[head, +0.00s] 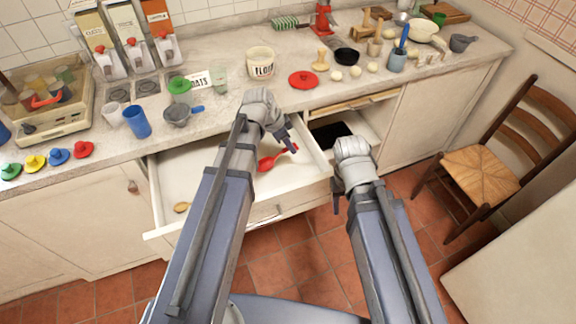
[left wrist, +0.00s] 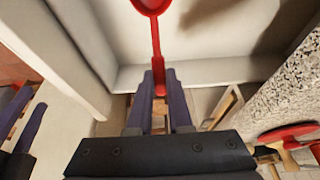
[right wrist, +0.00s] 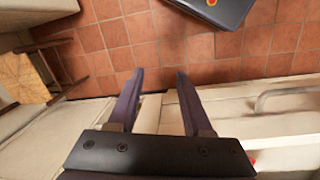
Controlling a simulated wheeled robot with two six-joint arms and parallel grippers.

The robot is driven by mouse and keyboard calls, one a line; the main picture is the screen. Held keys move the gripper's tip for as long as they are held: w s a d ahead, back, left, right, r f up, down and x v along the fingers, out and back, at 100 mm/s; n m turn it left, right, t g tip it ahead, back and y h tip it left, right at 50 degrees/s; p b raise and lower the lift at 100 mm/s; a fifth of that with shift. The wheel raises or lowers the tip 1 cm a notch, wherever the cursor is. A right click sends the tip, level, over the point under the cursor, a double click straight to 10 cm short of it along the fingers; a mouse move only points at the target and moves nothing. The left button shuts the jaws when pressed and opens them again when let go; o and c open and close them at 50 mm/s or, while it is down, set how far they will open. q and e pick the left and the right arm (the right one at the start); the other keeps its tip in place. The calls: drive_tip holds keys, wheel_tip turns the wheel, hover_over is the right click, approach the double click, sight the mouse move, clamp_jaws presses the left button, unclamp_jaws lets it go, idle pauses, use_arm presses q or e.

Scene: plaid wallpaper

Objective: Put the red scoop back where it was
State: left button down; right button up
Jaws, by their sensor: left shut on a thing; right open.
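The red scoop (head: 267,163) is low inside the wide open drawer (head: 154,195), near its right side. My left gripper (head: 290,147) is shut on the end of its handle. In the left wrist view the red scoop (left wrist: 157,42) extends away from the fingers of my left gripper (left wrist: 158,78), its bowl cut off at the top. Whether the scoop touches the drawer floor I cannot tell. My right gripper (head: 338,202) is open and empty, right of the drawer; its spread fingers show in the right wrist view (right wrist: 155,82).
A wooden spoon (head: 181,207) lies at the drawer's front left. A second open drawer with a dark tray (head: 328,132) is to the right. The counter above holds a flour crock (head: 261,62), a red lid (head: 304,80) and cups. A chair (head: 490,165) stands at right.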

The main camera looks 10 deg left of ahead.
use_arm(q)
drive_tip(key=shift+f+b, duration=2.55)
drive_tip(key=shift+f, duration=0.6)
drive_tip(key=shift+f, duration=0.1)
drive_tip(key=shift+f, duration=0.15)
drive_tip(key=c, duration=0.8)
unclamp_jaws()
drive_tip(key=shift+c, duration=0.2)
